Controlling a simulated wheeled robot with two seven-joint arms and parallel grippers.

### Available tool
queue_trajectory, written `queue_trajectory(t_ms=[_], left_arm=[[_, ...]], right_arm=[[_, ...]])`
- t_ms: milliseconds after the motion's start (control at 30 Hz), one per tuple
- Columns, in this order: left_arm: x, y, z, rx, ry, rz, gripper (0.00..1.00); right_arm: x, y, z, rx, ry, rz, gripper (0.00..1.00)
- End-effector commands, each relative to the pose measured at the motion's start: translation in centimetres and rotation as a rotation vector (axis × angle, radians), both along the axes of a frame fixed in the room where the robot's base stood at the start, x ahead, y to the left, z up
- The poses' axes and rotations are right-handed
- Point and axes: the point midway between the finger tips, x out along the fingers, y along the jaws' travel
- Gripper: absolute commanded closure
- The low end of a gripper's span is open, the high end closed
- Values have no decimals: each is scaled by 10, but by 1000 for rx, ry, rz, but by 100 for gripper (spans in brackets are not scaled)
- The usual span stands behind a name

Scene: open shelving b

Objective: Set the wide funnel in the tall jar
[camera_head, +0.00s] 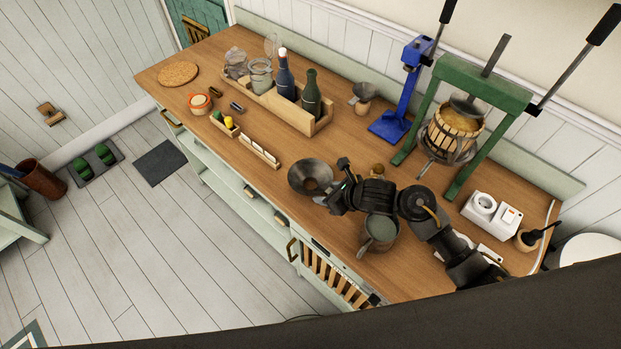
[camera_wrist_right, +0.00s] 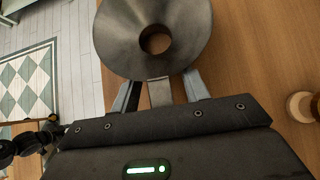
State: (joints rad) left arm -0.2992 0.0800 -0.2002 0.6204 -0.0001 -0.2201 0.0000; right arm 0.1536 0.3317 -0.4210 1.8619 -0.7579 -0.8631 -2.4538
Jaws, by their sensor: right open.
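The wide funnel (camera_head: 311,177), a dark grey metal cone with a round hole, is on the wooden counter near its front edge. My right gripper (camera_head: 328,197) is at its right side. In the right wrist view the funnel (camera_wrist_right: 155,38) fills the top middle. The open fingers of my right gripper (camera_wrist_right: 160,84) reach its near rim, with a flat tab between them. Whether they touch it I cannot tell. A clear glass jar (camera_head: 260,78) stands in the wooden crate, beside other glassware; I cannot tell for sure that it is the tall jar.
The wooden crate (camera_head: 302,121) also holds two dark bottles. A grey pot (camera_head: 379,233) is below my right arm. The counter between funnel and crate is mostly clear.

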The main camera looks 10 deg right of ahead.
Motion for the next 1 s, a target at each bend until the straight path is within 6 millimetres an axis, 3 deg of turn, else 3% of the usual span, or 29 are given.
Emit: queue_trajectory(t_ms=[200, 533, 1000], left_arm=[[0, 0, 0, 0, 0, 0, 64], [0, 0, 0, 0, 0, 1, 64], [-1, 0, -2, 0, 1, 0, 64]], right_arm=[[0, 0, -1, -1, 0, 1, 56], [0, 0, 0, -1, 0, 1, 99], [1, 0, 5, 0, -4, 1, 100]])
